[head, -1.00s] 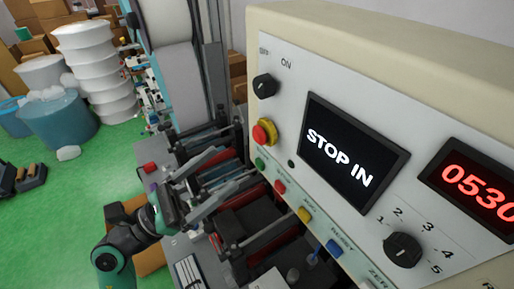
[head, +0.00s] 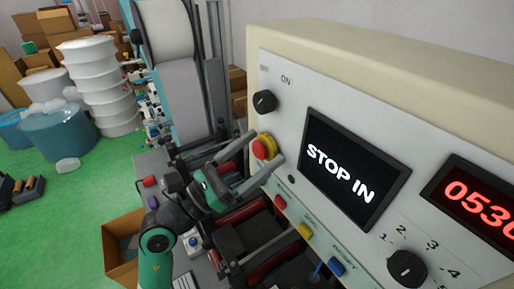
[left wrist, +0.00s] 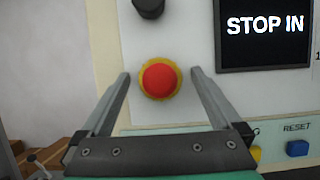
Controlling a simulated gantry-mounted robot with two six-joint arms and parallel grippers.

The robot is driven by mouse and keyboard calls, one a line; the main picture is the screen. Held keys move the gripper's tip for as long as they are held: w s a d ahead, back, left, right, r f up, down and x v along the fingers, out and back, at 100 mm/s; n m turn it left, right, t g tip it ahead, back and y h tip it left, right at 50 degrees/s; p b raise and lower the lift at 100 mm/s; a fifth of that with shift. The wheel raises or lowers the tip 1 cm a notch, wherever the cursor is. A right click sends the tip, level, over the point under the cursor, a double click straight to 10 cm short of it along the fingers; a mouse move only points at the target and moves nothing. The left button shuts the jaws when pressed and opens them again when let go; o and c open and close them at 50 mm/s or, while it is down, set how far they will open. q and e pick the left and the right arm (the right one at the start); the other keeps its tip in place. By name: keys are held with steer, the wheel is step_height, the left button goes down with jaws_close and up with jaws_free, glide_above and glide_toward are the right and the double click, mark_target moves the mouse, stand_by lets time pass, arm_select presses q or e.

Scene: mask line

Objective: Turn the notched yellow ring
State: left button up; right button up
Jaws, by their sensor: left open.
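The yellow ring (head: 270,144) sits on the machine's light front panel around a red mushroom button (head: 259,149), below the black knob. In the left wrist view the ring (left wrist: 180,80) shows as a thin rim behind the red button (left wrist: 158,79). I cannot make out its notches. My left gripper (head: 264,146) is open and faces the panel. Its fingers stand on either side of the ring, and the wrist view shows gaps on both sides of it. The left gripper's fingertips (left wrist: 160,74) hold nothing. My right gripper is not in view.
The black knob (head: 265,101) is just above the ring. A screen (head: 353,168) reading "STOP IN" is to the right. Coloured buttons, including a yellow one (head: 305,231) and a blue one (head: 336,266), line the panel's lower edge. Machine rails and rollers lie below my arm.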

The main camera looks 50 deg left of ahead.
arm_select(q)
steer(key=c, duration=1.4)
steer(key=shift+o, duration=0.2)
steer(key=shift+m, duration=0.5)
steer(key=m+h+b, duration=0.1)
steer(key=m, duration=0.2)
steer(key=m+g+h+b, duration=0.1)
steer(key=m+h, duration=0.1)
steer(key=m, duration=0.1)
steer(key=shift+a, duration=0.1)
steer(key=shift+r+m+g+h+b, duration=0.1)
steer(key=shift+m+g+h+b, duration=0.4)
steer(key=shift+m, duration=0.85)
steer(key=shift+m+g+h+b, duration=0.25)
steer(key=shift+m+g+h, duration=0.35)
steer(key=shift+m, duration=0.75)
